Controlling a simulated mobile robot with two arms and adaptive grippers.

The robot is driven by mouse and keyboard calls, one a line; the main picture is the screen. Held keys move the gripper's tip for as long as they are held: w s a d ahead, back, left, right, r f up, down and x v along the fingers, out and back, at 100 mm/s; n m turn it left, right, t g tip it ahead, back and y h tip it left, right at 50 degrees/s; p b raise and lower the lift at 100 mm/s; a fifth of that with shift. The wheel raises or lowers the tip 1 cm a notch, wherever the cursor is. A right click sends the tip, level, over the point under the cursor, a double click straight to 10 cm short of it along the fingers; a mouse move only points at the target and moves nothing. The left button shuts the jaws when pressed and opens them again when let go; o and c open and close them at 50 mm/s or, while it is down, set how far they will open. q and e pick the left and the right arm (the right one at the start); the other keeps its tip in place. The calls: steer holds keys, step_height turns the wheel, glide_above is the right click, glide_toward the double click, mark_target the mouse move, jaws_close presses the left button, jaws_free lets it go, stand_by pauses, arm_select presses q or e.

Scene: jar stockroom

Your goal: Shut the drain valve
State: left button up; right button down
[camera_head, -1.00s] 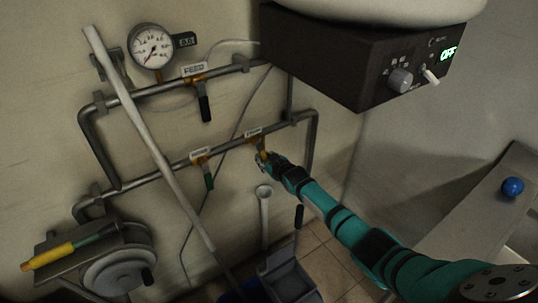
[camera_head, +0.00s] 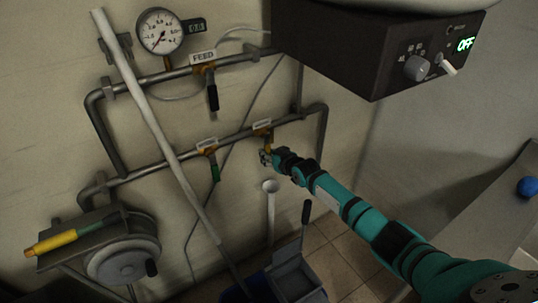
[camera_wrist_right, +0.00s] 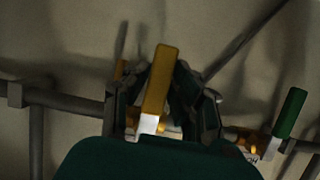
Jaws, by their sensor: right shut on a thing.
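A yellow valve handle (camera_head: 267,144) hangs down from the right part of the lower pipe, under a small white label (camera_head: 262,125) too small to read. My right gripper (camera_head: 266,158) is at this handle. In the right wrist view the yellow handle (camera_wrist_right: 158,85) stands between the fingers of my right gripper (camera_wrist_right: 158,92), which are shut on it. The handle lies across the pipe, slightly tilted. A green-handled valve (camera_head: 214,172) is to its left on the same pipe; its handle (camera_wrist_right: 290,113) is on the right in the wrist view. My left gripper is not in view.
The upper pipe carries a black-handled valve (camera_head: 212,97) labelled FEED and a round gauge (camera_head: 160,31). A pale slanting pole (camera_head: 150,120) crosses both pipes. A white funnel-topped pipe (camera_head: 270,187) stands below my gripper. A dark box (camera_head: 375,55) reading OFF overhangs at upper right.

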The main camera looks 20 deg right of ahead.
steer(key=shift+s+f, duration=0.1)
steer(key=shift+f, duration=0.05)
steer(key=c, duration=1.1)
jaws_free()
steer(key=v, duration=1.2)
